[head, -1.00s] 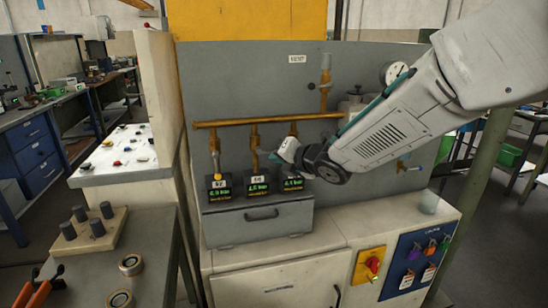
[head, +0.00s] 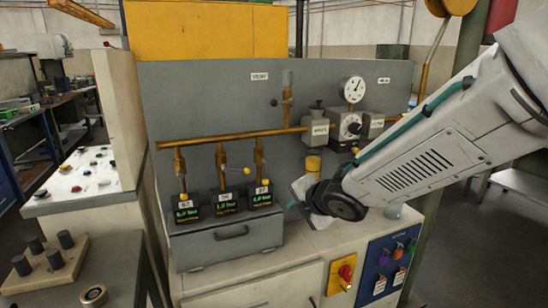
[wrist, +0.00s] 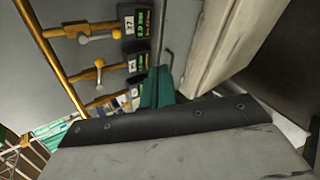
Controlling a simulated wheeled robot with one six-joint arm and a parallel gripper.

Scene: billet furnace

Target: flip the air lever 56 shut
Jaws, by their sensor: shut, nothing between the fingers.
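Three brass valves with small levers stand in a row on the grey panel, each above a black display. Lever 56 is the middle one; its yellow knob (head: 247,170) points sideways to the right of its brass pipe. In the wrist view the lever (wrist: 99,65) lies across its pipe. The outer two levers point down towards their displays. My gripper (head: 298,198) is shut and empty, to the right of the displays and apart from the levers. In the wrist view its teal fingers (wrist: 157,88) lie together, right of the displays.
A grey drawer box (head: 228,245) carries the displays. A regulator block with a dial (head: 347,125) and a gauge stand behind my arm. A yellow cylinder (head: 312,163) is just behind my gripper. A blue key board (head: 390,265) is at lower right.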

